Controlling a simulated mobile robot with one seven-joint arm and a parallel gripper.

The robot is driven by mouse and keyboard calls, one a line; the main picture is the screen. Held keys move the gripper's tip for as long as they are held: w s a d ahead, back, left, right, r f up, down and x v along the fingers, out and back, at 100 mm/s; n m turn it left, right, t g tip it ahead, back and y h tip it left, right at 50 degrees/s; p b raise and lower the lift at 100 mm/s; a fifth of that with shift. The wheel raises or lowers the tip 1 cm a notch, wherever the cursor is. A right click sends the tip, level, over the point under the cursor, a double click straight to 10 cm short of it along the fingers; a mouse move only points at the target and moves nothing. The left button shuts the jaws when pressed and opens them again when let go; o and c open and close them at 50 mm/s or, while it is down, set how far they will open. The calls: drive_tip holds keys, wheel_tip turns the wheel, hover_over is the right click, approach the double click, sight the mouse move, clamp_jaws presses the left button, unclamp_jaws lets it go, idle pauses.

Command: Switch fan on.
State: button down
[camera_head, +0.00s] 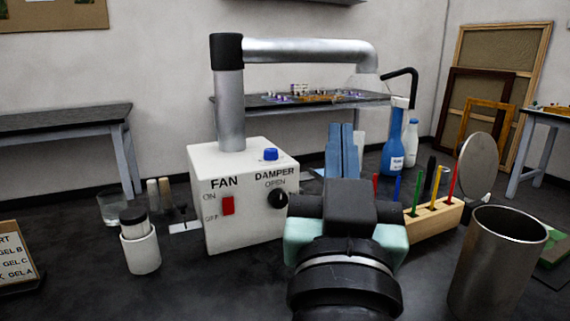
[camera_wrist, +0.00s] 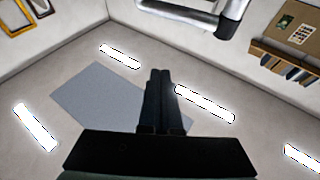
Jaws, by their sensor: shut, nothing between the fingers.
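A white box labelled FAN and DAMPER (camera_head: 245,205) stands on the dark worktop left of centre in the head view. Its red fan switch (camera_head: 228,206) is on the front face, between the ON mark above and the OFF mark below. I cannot tell clearly which way the switch is tipped. A black damper knob (camera_head: 278,198) is on the same face, and a blue knob (camera_head: 270,154) sits on top. My gripper (camera_head: 343,150) points upward to the right of the box, apart from the switch. Its blue fingers are closed together with nothing between them, as the wrist view (camera_wrist: 158,100) also shows.
A silver duct pipe (camera_head: 230,110) rises from the box and bends right. A white cup (camera_head: 140,248) and a glass (camera_head: 113,208) stand left of it. A wooden tool block (camera_head: 432,222), a blue bottle (camera_head: 394,145) and a metal can (camera_head: 497,262) stand right.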

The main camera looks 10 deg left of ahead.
drive_tip(key=w+a+f+g+y+p, duration=0.2)
drive_tip(key=w+g+p, duration=0.1)
drive_tip(key=w+p, duration=0.25)
drive_tip(key=m+g+y+p, duration=0.4)
drive_tip(key=g+y+p, duration=0.1)
drive_tip(key=y+p, duration=0.15)
approach(226, 198)
drive_tip(key=s+d+r+b, duration=0.1)
drive_tip(key=s+d+r, duration=0.1)
drive_tip(key=s+d, duration=0.15)
drive_tip(key=f+m, duration=0.1)
drive_tip(key=m, duration=0.1)
drive_tip(key=s+f+m+t+y, duration=0.1)
drive_tip(key=f+m, duration=0.1)
drive_tip(key=m, duration=0.1)
drive_tip(key=s+f+m, duration=0.1)
drive_tip(key=f+m, duration=0.1)
drive_tip(key=shift+s+d+f+t+y, duration=0.1)
drive_tip(key=shift+d+t+y, duration=0.2)
drive_tip(key=shift+d+y, duration=0.05)
drive_tip(key=p+x, duration=0.1)
drive_tip(key=x, duration=1.3)
drive_tip(key=shift+p, duration=0.45)
